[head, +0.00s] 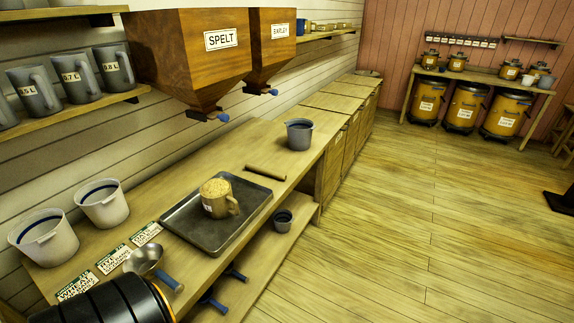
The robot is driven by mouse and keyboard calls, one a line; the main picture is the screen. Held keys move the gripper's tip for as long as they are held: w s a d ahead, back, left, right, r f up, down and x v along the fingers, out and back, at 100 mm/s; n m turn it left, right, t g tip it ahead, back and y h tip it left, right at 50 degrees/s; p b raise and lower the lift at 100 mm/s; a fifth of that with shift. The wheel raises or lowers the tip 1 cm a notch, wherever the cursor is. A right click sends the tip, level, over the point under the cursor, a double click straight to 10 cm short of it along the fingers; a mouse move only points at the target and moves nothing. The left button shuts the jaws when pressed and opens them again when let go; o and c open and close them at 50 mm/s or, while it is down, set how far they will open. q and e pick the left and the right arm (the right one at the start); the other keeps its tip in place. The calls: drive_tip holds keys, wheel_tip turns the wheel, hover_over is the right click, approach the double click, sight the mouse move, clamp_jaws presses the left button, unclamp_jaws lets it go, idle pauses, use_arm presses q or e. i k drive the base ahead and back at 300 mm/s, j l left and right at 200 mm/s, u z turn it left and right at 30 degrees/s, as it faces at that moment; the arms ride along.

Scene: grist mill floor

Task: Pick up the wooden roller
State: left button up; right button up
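The wooden roller (265,172) is a short, plain, light-brown rod. It lies on the wooden bench (258,141) just beyond the far edge of the dark metal tray (190,239). It appears apart from the tray, with nothing on top of it. A black rounded part with an orange ring, which looks like my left arm, covers the bottom-left corner of the view. The fingers of my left gripper do not show. My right gripper is not in view either.
A tan mug (216,200), heaped with grain, stands on the tray. A grey jug (299,134) stands beyond the roller. White buckets (103,204), cards and a metal scoop (146,262) are nearer. The spelt hopper (190,55) hangs above the bench. Open floor (400,230) lies right.

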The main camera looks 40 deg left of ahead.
sight(257, 169)
drive_tip(key=i+u, duration=0.45)
drive_tip(key=i, duration=0.25)
drive_tip(key=i+l+u, duration=0.25)
drive_tip(key=i+u, duration=0.2)
drive_tip(key=i, duration=0.3)
